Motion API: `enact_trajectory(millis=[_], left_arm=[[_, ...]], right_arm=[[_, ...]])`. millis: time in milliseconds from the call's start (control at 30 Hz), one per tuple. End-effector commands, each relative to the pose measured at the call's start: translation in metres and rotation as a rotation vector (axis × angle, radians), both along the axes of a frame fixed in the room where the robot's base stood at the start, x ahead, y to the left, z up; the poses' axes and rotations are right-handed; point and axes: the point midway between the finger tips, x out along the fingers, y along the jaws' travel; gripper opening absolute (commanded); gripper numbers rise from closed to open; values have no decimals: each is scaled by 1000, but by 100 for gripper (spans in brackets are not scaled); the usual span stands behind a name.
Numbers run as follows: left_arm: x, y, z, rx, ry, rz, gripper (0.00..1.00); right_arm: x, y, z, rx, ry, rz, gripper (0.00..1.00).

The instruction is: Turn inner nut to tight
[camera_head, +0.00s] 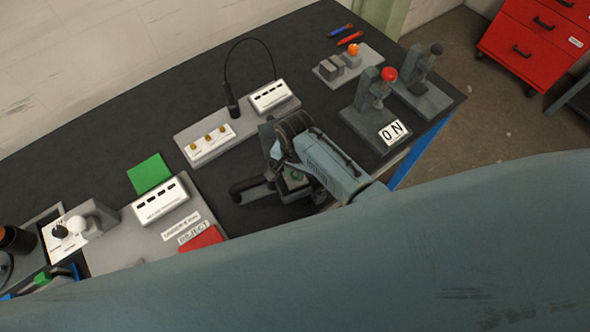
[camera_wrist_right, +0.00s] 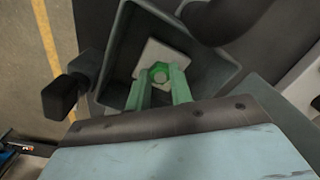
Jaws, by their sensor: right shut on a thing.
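In the right wrist view, a small green hex nut (camera_wrist_right: 160,72) sits on a pale square plate (camera_wrist_right: 155,54) inside an open grey housing (camera_wrist_right: 122,62). My right gripper (camera_wrist_right: 159,80) reaches into the housing, its two green fingers shut on the nut from either side. In the head view my right gripper (camera_head: 293,178) is over the dark fixture on the bench, and the nut cannot be made out there. Which nut is the inner one, and how tight it is, cannot be told. My left gripper is not in view.
A black crank handle (camera_wrist_right: 65,95) sticks out beside the housing, close to my right fingers. On the dark bench (camera_head: 110,130) stand a panel with brass knobs (camera_head: 208,144), a red-knobbed fixture (camera_head: 375,102) and a green square (camera_head: 149,174). A red drawer cabinet (camera_head: 525,45) stands beyond.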

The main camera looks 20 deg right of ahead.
Motion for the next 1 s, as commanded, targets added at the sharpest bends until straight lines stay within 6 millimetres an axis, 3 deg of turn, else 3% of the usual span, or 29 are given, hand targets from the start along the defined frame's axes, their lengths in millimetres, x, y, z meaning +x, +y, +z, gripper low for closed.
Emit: enact_trajectory(millis=[667, 700, 800, 867, 1000], left_arm=[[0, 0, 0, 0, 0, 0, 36], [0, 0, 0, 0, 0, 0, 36], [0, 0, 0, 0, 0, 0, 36], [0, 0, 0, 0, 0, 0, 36], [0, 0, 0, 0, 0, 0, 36]], right_arm=[[2, 0, 2, 1, -5, 1, 0], [2, 0, 2, 1, -5, 1, 25], [2, 0, 2, 0, -4, 1, 39], [1, 0, 1, 1, -4, 1, 44], [1, 0, 1, 1, -2, 1, 44]])
